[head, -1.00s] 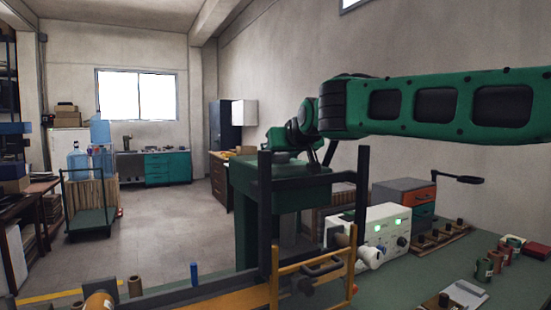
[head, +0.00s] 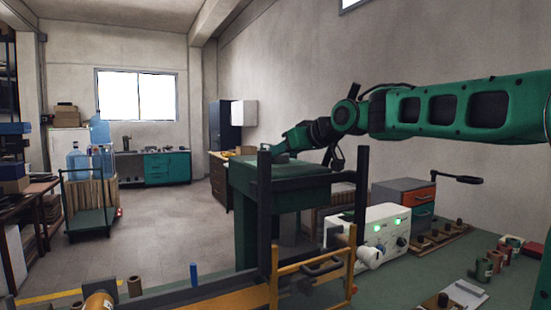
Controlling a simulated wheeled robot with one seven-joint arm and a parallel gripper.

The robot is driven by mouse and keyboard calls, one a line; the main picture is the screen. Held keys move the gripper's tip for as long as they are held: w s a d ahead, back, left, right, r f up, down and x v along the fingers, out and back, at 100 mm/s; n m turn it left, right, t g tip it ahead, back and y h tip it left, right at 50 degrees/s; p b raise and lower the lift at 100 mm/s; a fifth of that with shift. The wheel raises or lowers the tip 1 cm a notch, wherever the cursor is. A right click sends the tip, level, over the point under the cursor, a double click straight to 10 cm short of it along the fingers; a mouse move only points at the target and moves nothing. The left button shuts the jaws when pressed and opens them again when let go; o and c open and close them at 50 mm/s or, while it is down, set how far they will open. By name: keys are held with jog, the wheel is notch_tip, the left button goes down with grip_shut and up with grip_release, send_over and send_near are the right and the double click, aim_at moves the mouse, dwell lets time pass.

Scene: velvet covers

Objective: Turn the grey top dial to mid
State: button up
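A white instrument box (head: 372,226) with two green lit displays stands on the green bench, right of the middle in the head view. A dark round knob (head: 401,242) shows low on its front face, and a pale round part sticks out at its left front. I cannot single out the grey top dial at this size. My gripper (head: 336,160) is a small dark shape at the end of my arm, above and behind the box and apart from it. Whether its fingers are open or shut does not show.
A dark upright frame (head: 264,215) and a yellow rack (head: 313,268) stand left of the box. A grey and orange drawer unit (head: 404,192) is behind it. A wooden rack with dark pegs lies to its right. Small cans and a clipboard (head: 462,296) lie at the right.

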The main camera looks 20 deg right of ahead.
jog(key=shift+w+d, duration=0.1)
jog(key=o, duration=1)
jog(key=shift+o, duration=0.2)
jog(key=v, duration=1)
jog(key=shift+d, duration=0.2)
jog(key=shift+s, duration=0.3)
